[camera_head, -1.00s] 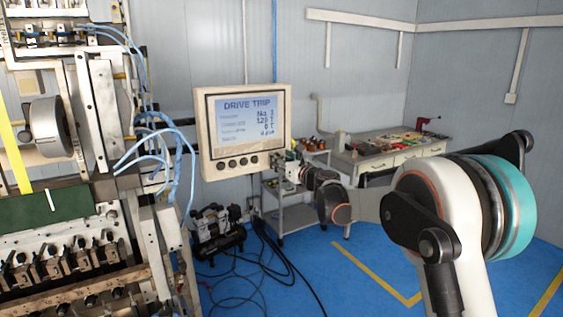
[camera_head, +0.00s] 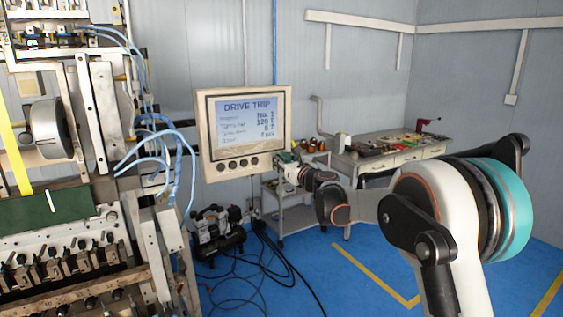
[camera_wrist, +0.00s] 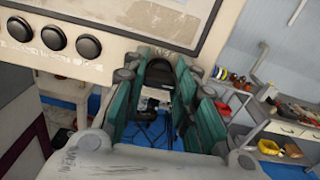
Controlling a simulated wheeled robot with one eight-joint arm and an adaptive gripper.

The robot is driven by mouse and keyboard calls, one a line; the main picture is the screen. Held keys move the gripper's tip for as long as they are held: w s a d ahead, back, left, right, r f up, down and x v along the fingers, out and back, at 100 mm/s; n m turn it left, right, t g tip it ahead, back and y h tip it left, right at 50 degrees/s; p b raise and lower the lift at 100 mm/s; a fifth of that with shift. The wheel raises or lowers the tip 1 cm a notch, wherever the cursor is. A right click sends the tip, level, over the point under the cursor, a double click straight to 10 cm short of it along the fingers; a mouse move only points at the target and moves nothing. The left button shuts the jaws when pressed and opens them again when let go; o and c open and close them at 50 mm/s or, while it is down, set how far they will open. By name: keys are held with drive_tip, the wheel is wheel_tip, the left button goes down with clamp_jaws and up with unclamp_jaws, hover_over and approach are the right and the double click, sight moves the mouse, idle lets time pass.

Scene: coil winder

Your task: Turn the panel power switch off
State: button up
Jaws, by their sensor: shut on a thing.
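The control panel (camera_head: 206,151) is a beige box with a lit screen (camera_head: 246,117) reading "DRIVE TRIP". A row of dark round buttons (camera_head: 238,163) sits below the screen. In the wrist view, the panel's lower edge (camera_wrist: 118,50) runs across the top, with round black buttons (camera_wrist: 54,38) at left. My gripper (camera_wrist: 158,80) has its teal fingers on either side of a black switch knob (camera_wrist: 158,66) at the panel's lower right. It is shut on that knob. In the head view, my gripper (camera_head: 284,160) is at the panel's lower right corner and hides the knob.
The winding machine (camera_head: 75,215) with blue hoses fills the left. Behind are a grey cart (camera_head: 290,219), a workbench (camera_head: 385,158) with tools, and a compressor (camera_head: 217,232) with cables on the blue floor. Open floor lies below the workbench.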

drive_tip(key=shift+s+a+f+n+p, duration=0.15)
drive_tip(key=shift+n+p, duration=0.1)
drive_tip(key=shift+n, duration=4.05)
drive_tip(key=shift+a+f+n+p, duration=0.1)
drive_tip(key=shift+n+p, duration=0.1)
drive_tip(key=shift+n, duration=4.1)
drive_tip(key=o, duration=1)
drive_tip(key=shift+o, duration=0.2)
drive_tip(key=shift+d, duration=0.1)
drive_tip(key=v, duration=1.2)
